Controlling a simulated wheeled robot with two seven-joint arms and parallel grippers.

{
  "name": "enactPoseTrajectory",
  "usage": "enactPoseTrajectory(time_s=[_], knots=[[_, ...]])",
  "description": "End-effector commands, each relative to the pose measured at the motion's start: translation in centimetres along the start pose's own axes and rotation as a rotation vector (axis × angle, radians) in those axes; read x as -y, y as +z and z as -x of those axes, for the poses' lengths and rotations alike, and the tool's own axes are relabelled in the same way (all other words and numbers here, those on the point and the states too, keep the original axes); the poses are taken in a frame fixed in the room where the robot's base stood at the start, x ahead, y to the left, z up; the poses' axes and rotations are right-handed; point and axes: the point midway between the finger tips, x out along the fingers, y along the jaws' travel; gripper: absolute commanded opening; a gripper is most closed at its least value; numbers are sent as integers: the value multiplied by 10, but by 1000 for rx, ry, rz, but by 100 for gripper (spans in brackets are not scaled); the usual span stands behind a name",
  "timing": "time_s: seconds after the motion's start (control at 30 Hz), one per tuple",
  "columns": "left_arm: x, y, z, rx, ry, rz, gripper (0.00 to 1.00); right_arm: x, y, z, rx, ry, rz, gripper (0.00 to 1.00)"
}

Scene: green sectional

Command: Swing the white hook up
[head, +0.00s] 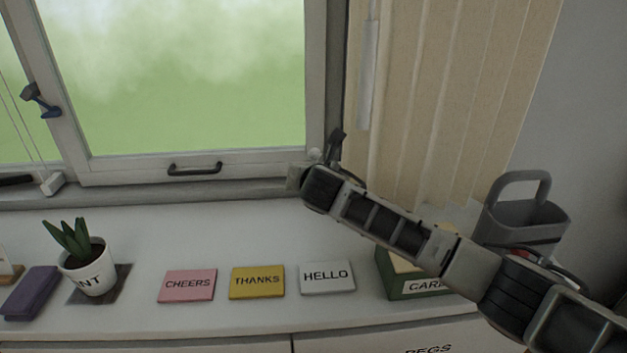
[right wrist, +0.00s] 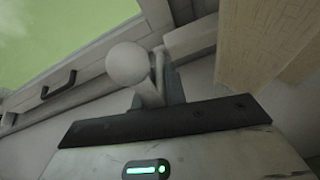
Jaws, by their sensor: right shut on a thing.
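The white hook (head: 315,155) is at the lower right corner of the window frame, mostly hidden behind my right gripper (head: 333,150). In the right wrist view the hook (right wrist: 127,66) shows a round white ball end on a short stem. The stem runs down to my right gripper's fingers (right wrist: 166,87), which are shut on it. The hook's mount on the frame is hard to make out. My left gripper is not in view.
A blue latch (head: 40,100) is on the left window frame, and a dark handle (head: 195,168) on the lower one. Cards, a potted plant (head: 92,265), a green box (head: 405,292) and a grey caddy (head: 525,220) stand on the white top. Vertical blinds (head: 440,100) hang at right.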

Motion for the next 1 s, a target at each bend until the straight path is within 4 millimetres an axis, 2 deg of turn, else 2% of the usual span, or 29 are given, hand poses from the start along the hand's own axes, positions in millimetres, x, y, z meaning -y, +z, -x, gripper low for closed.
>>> enactPoseTrajectory(time_s=[0.3,0.83,0.87,0.9,0.93,1.0], knots=[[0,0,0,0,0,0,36,-2,14,-1,-127,-25,-6,0],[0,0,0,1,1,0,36,-2,15,-2,-154,-31,-7,0],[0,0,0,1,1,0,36,-2,15,-2,-154,-31,-7,18],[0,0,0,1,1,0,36,-2,15,-2,-154,-31,-7,30],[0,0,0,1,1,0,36,-2,15,-2,-154,-31,-6,33],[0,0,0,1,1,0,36,-2,14,-2,-153,-31,-5,33]])
